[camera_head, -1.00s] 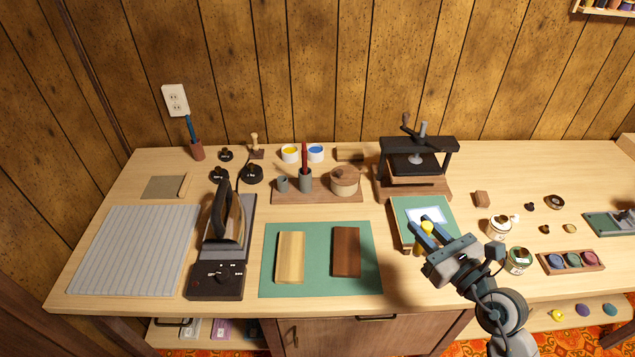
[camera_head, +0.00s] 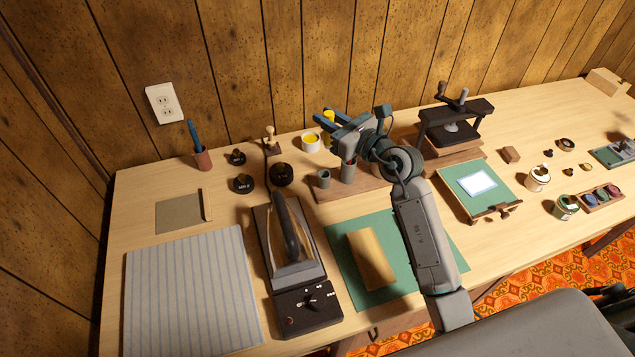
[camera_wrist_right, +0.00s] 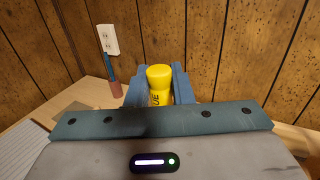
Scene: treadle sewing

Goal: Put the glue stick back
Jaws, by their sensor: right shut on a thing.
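The glue stick (camera_head: 328,118) is a yellow cylinder between the fingers of my right gripper (camera_head: 323,122), which is shut on it. In the right wrist view the glue stick (camera_wrist_right: 160,85) stands upright between the two blue fingers, with part of its lettering showing. The gripper is over the back of the bench, beside the white pot with yellow contents (camera_head: 310,142) and above the small wooden stand (camera_head: 318,194). A short grey cup (camera_head: 323,179) and a taller grey cup (camera_head: 348,173) stand on that stand, partly under my arm. My left gripper is not in view.
The iron (camera_head: 288,240), black weights and a reddish pen cup (camera_head: 203,158) stand to the left. The press (camera_head: 455,125) is at the back right. My right arm hides part of the green mat (camera_head: 345,270) and stand.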

